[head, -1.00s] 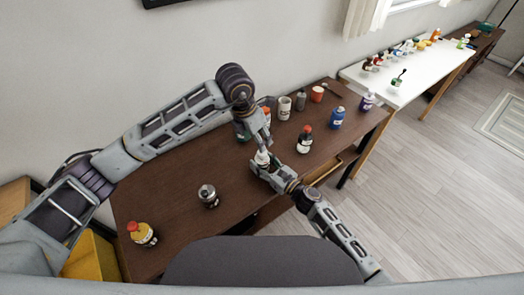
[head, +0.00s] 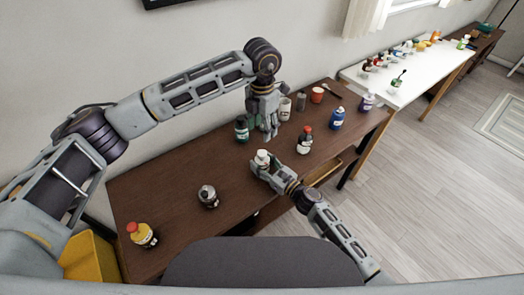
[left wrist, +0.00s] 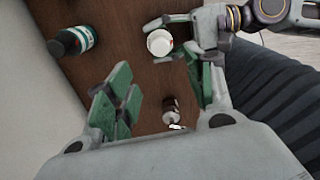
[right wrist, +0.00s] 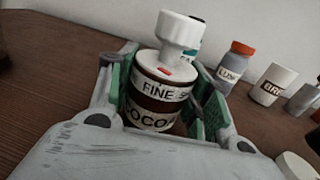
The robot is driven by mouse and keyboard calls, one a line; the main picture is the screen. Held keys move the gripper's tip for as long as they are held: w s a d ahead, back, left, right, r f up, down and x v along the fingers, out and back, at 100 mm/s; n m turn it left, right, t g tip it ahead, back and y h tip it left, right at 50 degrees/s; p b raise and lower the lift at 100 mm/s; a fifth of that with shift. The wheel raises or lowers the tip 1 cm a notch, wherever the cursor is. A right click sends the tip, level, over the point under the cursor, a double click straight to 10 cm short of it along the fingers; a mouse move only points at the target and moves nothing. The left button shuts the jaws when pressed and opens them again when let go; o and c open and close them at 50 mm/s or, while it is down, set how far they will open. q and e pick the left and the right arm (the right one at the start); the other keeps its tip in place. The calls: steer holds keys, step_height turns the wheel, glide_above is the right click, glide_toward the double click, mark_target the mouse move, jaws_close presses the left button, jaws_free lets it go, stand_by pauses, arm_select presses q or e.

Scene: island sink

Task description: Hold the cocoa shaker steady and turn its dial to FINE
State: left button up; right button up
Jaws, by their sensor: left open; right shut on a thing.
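The cocoa shaker (right wrist: 153,118) stands upright in the right wrist view, a brown jar with a "COCO" label and a white dial (right wrist: 178,40) on top. A red mark on the dial's white base sits above the word FINE on the ring. My right gripper (head: 264,167) is shut around the jar's body. My left gripper (head: 265,132) is open and empty, above and behind the shaker, apart from it. In the left wrist view the dial's white top (left wrist: 160,43) lies beyond the open fingers.
A green bottle (head: 242,129) stands just left of my left gripper. A grey-topped jar (head: 208,197) stands at left. The brown table (head: 160,195) is clear around it.

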mark_target(262, 152)
arm_select(q)
steer(key=shift+f, duration=0.1)
stand_by(0.3)
steer(key=shift+f, duration=5.95)
steer(key=c, duration=1)
